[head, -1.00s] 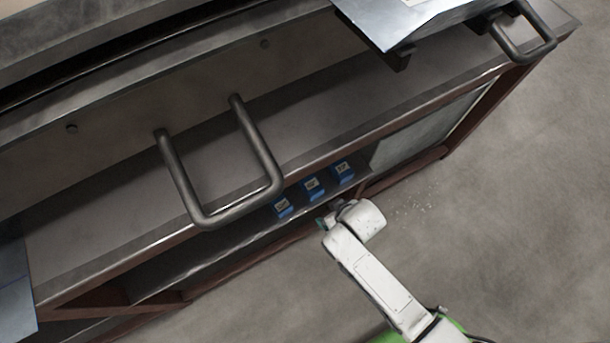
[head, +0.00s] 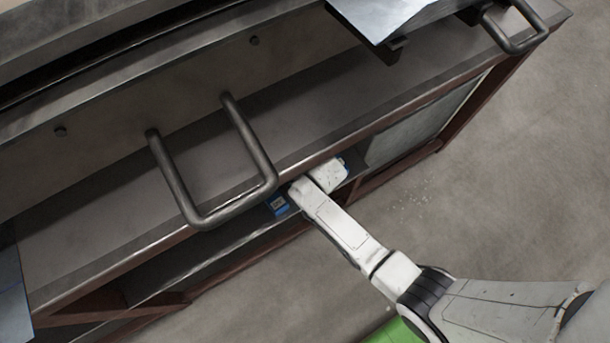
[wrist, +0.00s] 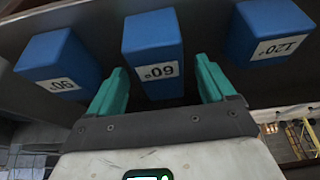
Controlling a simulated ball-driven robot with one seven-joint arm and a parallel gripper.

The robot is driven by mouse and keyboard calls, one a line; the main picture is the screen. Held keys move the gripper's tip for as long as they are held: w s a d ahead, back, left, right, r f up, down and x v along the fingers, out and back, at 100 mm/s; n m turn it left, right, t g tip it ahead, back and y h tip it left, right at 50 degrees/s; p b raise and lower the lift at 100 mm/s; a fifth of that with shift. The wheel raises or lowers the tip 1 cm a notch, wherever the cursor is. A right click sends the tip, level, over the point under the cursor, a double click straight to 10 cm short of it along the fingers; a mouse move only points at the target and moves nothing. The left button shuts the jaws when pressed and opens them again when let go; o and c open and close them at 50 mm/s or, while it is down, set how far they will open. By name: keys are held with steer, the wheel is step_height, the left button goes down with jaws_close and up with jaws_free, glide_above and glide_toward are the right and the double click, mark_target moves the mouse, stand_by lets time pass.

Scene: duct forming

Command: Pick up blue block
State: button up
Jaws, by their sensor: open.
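In the wrist view, three blue blocks stand in a row: one marked 90° (wrist: 62,64) at the left, one marked 60° (wrist: 153,50) in the middle, and one marked 120° (wrist: 270,32) at the right. My gripper (wrist: 160,78) is open, its teal fingers on either side of the 60° block's near end, with nothing clamped. I cannot tell whether the fingers touch it. In the head view, one blue block (head: 278,205) shows on the lower shelf left of my wrist. My arm hides the middle block and most of the right one; my fingers are hidden there.
The blocks sit on a shelf under the bench's metal ledge (head: 75,245). A thick bent handle (head: 225,212) juts out left of my arm. Sheet metal (head: 385,15) lies at the top. The floor (head: 530,170) to the right is clear.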

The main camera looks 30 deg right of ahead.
steer(key=shift+w+f, duration=0.25)
steer(key=shift+f, duration=0.35)
steer(key=shift+f, duration=0.25)
steer(key=shift+c, duration=0.4)
steer(key=c, duration=1.2)
